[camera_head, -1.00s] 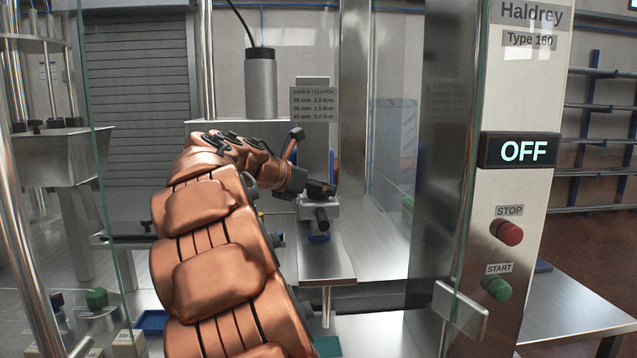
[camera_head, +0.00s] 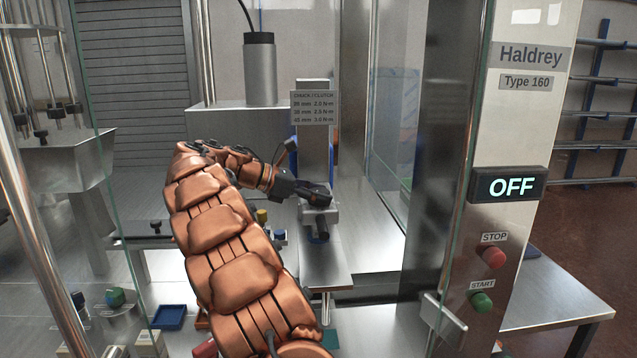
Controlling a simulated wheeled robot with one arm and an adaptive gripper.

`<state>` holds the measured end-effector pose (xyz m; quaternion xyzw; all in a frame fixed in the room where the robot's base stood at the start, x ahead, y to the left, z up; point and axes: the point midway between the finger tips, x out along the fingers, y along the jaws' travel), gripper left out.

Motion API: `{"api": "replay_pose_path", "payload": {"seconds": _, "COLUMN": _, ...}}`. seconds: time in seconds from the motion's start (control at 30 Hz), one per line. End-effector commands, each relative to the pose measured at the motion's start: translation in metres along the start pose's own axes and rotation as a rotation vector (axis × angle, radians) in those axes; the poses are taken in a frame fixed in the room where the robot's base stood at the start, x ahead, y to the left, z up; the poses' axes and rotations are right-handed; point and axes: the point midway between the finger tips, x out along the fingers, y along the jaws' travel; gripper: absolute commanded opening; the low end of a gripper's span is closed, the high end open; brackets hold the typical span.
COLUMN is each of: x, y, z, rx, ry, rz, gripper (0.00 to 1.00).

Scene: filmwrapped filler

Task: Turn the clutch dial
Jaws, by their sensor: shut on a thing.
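The clutch dial is on the capping head (camera_head: 334,214), a grey block on the metal column in the middle of the machine. My gripper (camera_head: 318,196), black at the end of my copper-coloured arm, is at the upper front of this head and shut on the dial. The dial is mostly hidden behind the fingers, so its setting cannot be read. A dark chuck (camera_head: 321,230) hangs below the head. A chuck and clutch chart (camera_head: 314,107) with sizes and torques is fixed to the column above.
A glass door edge (camera_head: 120,200) stands left of my arm. On the right, a panel (camera_head: 505,215) has a display (camera_head: 507,186) reading OFF, a red STOP button (camera_head: 492,257) and a green START button (camera_head: 481,302). A blue tray (camera_head: 169,317) lies low at left.

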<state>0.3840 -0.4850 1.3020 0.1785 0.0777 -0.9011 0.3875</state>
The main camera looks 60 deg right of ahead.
Motion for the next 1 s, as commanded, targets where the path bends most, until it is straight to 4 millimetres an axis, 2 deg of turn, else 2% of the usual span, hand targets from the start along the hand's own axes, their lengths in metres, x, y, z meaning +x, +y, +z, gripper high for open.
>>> {"api": "replay_pose_path", "payload": {"seconds": 0.73, "x": -0.0001, "y": 0.0002, "z": 0.0006, "rx": 0.023, "ry": 0.0, "rz": -0.05, "gripper": 0.19}}
{"api": "replay_pose_path", "payload": {"seconds": 0.77, "x": -0.0001, "y": 0.0002, "z": 0.0006, "rx": 0.023, "ry": 0.0, "rz": -0.05, "gripper": 0.56}}
{"api": "replay_pose_path", "payload": {"seconds": 1.0, "x": -0.0001, "y": 0.0003, "z": 0.0003, "rx": 0.023, "ry": 0.001, "rz": -0.05, "gripper": 0.8}}
